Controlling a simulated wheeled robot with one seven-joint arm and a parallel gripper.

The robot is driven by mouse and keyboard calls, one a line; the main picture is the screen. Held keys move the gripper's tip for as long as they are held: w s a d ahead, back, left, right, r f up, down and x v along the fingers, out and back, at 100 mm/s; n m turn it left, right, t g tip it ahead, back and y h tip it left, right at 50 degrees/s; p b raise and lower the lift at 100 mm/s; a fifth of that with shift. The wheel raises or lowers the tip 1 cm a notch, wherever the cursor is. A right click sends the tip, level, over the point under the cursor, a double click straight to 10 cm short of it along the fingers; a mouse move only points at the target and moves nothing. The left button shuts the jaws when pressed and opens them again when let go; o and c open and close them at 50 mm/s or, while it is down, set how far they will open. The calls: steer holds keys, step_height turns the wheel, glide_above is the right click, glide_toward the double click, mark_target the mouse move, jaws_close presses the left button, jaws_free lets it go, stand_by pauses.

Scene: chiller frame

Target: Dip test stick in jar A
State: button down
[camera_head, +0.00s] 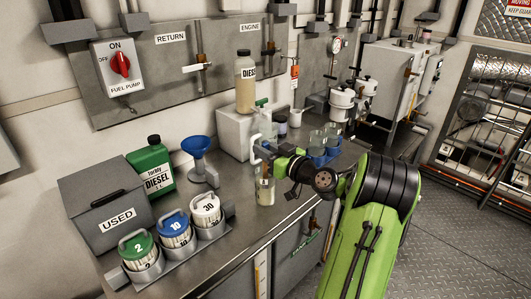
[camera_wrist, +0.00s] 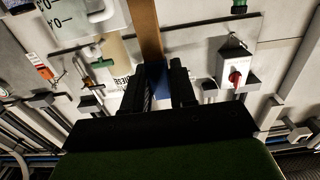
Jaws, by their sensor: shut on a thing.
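My gripper (camera_wrist: 160,88) is shut on the test stick, a tan strip (camera_wrist: 147,30) with a blue part (camera_wrist: 156,75) between the fingers in the wrist view. In the head view my gripper (camera_head: 267,152) is over the bench, just above a clear jar with pale contents (camera_head: 265,192) near the front edge. I cannot make out the stick in the head view, nor tell whether it touches the jar. More clear jars (camera_head: 318,139) stand in a blue tray (camera_head: 322,160) behind my wrist. No letter is readable, so I cannot tell which is jar A.
A blue funnel (camera_head: 199,147), a green diesel can (camera_head: 151,168), a grey USED box (camera_head: 104,203) and a rack of numbered canisters (camera_head: 173,251) fill the left bench. A diesel bottle (camera_head: 245,82) stands on a pale block (camera_head: 236,130) behind. Bare bench lies left of the jar.

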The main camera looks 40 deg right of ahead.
steer(key=shift+r+p, duration=2.75)
steer(key=shift+r, duration=2.35)
steer(key=shift+f, duration=0.1)
